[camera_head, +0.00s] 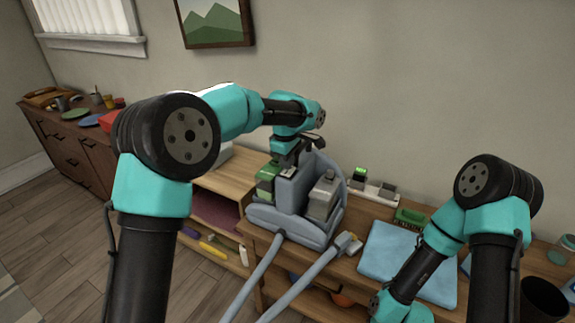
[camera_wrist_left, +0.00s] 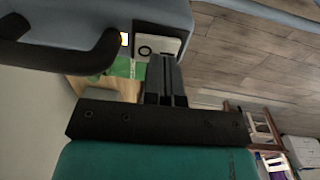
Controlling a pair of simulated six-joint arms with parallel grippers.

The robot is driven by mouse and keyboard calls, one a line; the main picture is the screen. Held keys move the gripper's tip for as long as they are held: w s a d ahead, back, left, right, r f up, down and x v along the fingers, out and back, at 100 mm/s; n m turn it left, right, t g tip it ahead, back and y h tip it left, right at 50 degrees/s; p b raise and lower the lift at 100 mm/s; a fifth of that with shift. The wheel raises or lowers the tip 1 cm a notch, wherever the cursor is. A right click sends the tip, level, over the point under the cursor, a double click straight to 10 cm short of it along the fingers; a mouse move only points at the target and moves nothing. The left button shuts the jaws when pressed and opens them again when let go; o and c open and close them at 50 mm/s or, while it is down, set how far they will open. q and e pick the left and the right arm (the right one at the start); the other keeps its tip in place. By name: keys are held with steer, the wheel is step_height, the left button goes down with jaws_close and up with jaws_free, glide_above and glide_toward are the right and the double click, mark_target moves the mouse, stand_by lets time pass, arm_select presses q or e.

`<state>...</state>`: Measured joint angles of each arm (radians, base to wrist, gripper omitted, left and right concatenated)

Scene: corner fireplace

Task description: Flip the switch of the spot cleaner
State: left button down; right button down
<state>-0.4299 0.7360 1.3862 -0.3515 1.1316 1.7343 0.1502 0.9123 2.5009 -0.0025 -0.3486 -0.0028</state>
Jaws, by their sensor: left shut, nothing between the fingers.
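The spot cleaner (camera_head: 322,170), a grey-blue machine with tanks, stands upright on the wooden table. My left gripper (camera_head: 284,165) is at the upper left side of the cleaner. Its fingers (camera_wrist_left: 164,62) are shut and empty, with their tips right at the switch plate and partly covering it. I cannot tell whether they touch. My right gripper is out of view.
A blue folded cloth (camera_head: 395,258), a green box (camera_head: 411,219) and a charger strip (camera_head: 372,187) lie to the right of the cleaner. A wooden shelf (camera_head: 213,187) stands at left.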

mark_target(285, 171)
arm_select(q)
step_height(285, 171, up, 13)
steer(key=s, duration=0.1)
steer(key=shift+s+a+f, duration=0.2)
steer(key=shift+a, duration=0.05)
steer(key=shift+w+r+t, duration=0.15)
steer(key=shift+w+t, duration=0.15)
steer(key=shift+w, duration=0.45)
steer(key=f, duration=0.4)
steer(key=w+f, duration=0.1)
steer(key=f, duration=0.9)
steer(key=shift+w+d, duration=0.25)
steer(key=shift+d, duration=0.1)
